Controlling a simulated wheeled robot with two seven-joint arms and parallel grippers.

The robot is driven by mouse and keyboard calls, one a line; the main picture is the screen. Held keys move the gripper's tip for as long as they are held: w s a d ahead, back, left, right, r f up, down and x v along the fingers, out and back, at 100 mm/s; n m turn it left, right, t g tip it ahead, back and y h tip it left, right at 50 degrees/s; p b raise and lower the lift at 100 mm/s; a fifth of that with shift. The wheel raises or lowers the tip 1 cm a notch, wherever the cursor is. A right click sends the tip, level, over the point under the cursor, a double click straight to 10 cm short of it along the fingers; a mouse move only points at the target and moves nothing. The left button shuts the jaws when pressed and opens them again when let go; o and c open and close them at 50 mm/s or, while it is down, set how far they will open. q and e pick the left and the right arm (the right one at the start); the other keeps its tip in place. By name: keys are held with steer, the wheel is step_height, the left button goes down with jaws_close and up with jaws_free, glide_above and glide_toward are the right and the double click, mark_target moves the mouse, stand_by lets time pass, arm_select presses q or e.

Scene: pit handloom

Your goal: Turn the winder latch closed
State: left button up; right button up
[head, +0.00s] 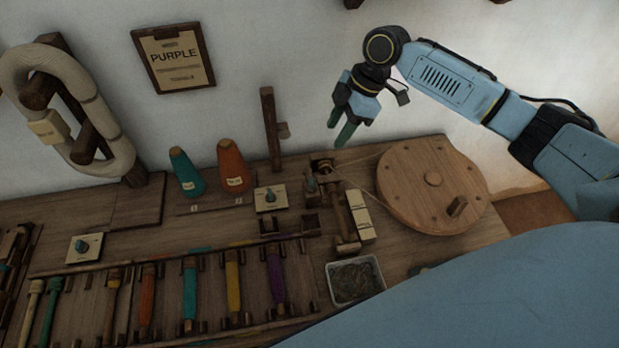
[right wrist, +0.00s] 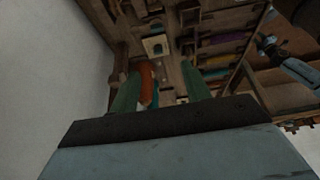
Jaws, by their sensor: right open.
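The winder (head: 326,180) stands on the bench in the head view, left of a big round wooden wheel (head: 433,160) with a cord running between them. Small wooden parts sit around the winder; I cannot tell which is the latch or how it is turned. My right gripper (head: 341,128) hangs above and behind the winder, open and empty, its green fingers pointing down, apart from everything. In the right wrist view its fingers (right wrist: 161,90) are spread, with an orange cone (right wrist: 147,82) beyond. My left arm seems to show at that view's right, its jaws unclear.
A teal cone (head: 187,172) and the orange cone stand left of the winder. An upright wooden post (head: 270,125) rises behind. A knob plate (head: 270,199), a pale box (head: 360,216) and a tray (head: 354,301) lie nearby. Several coloured bobbins fill the rack in front.

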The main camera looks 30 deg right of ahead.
step_height(320, 180, down, 4)
steer(key=b, duration=0.3)
arm_select(q)
step_height(320, 180, down, 4)
steer(key=w+a, duration=0.2)
steer(key=a, duration=0.1)
arm_select(e)
steer(key=b, duration=0.4)
glide_toward(312, 182)
steer(key=x, duration=0.6)
steer(key=shift+a+f, duration=0.1)
steer(key=shift+f, duration=0.25)
arm_select(q)
steer(key=w+d+r+t, duration=0.1)
steer(key=w+r, duration=0.3)
steer(key=w, duration=0.4)
steer(key=shift+w+d+r, duration=0.15)
steer(key=shift+w+d, duration=0.2)
steer(key=shift+w, duration=0.05)
arm_select(e)
steer(key=shift+x, duration=0.9)
steer(key=shift+c, duration=0.5)
